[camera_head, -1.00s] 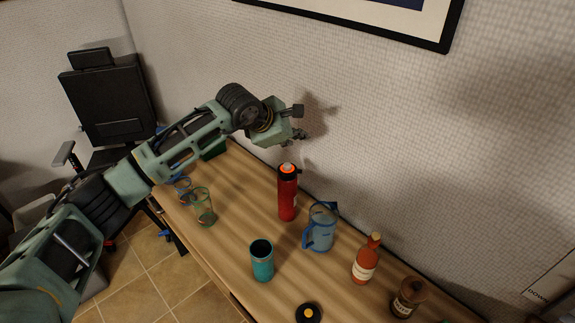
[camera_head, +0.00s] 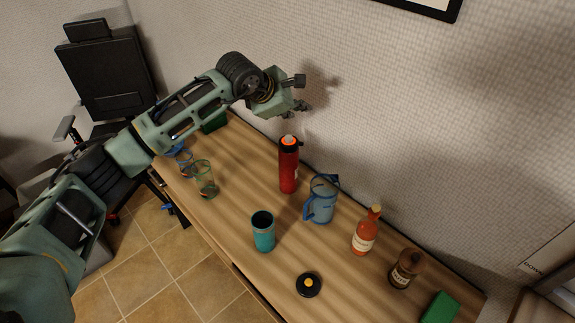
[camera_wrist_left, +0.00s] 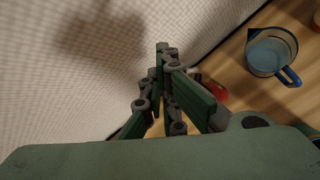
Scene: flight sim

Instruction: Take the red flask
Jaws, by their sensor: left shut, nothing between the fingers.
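The red flask (camera_head: 288,170) stands upright on the wooden table, with a black and orange top. My left gripper (camera_head: 303,107) is above the flask, close to the wall, shut and empty, and does not touch it. In the left wrist view my left gripper (camera_wrist_left: 163,55) has its fingers together. Part of the red flask (camera_wrist_left: 214,90) shows there just to the right of the fingers and is mostly hidden behind them. My right gripper is not in view.
A blue pitcher (camera_head: 321,199) stands right of the flask, also in the wrist view (camera_wrist_left: 268,57). A teal cup (camera_head: 263,233), orange bottle (camera_head: 364,235), brown jar (camera_head: 404,270), black disc (camera_head: 308,285) and glasses (camera_head: 205,180) share the table (camera_head: 245,195). The wall is close behind.

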